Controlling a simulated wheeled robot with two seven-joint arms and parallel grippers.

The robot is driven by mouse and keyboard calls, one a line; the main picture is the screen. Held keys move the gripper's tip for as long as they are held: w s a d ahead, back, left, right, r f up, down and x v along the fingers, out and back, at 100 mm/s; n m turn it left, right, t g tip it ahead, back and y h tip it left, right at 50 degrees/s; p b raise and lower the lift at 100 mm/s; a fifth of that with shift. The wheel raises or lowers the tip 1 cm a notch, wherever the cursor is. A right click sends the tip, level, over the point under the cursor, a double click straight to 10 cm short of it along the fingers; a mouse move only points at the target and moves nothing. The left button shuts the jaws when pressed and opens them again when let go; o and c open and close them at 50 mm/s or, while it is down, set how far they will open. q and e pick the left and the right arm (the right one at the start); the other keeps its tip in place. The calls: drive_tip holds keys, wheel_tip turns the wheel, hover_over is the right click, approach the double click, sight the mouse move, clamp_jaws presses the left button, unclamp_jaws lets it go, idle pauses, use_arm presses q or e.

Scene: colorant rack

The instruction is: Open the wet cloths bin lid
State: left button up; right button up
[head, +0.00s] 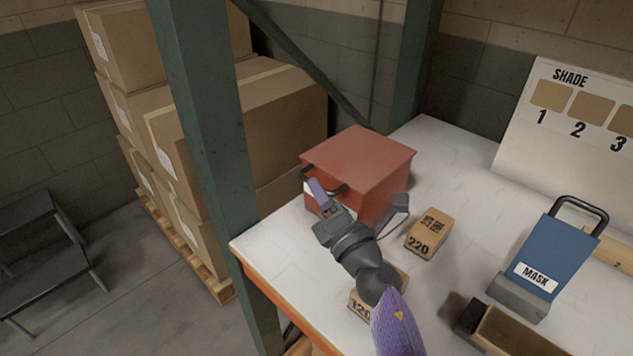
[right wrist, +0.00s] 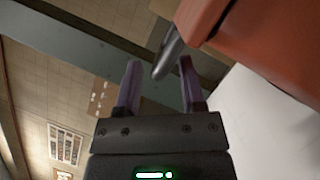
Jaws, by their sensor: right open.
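The red bin (head: 378,188) stands on the white worktop, with its flat red lid (head: 360,152) shut. A dark bar handle (head: 338,187) sticks out from the bin's front left side. My right gripper (head: 320,193) is open at this handle. In the right wrist view, the dark handle end (right wrist: 168,60) shows between the two purple fingertips (right wrist: 161,75), apart from a firm grip. The red bin (right wrist: 275,40) fills the upper right of that view. My gripper and arm hide part of the bin's front. My left gripper is out of view.
Block 220 (head: 428,232) stands right of my arm; block 120 (head: 361,304) is partly hidden under it. A green rack post (head: 205,130) rises at left.

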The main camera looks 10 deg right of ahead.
drive_tip(key=shift+x, duration=1.15)
drive_tip(key=shift+c, duration=0.2)
clamp_jaws()
idle(0.4)
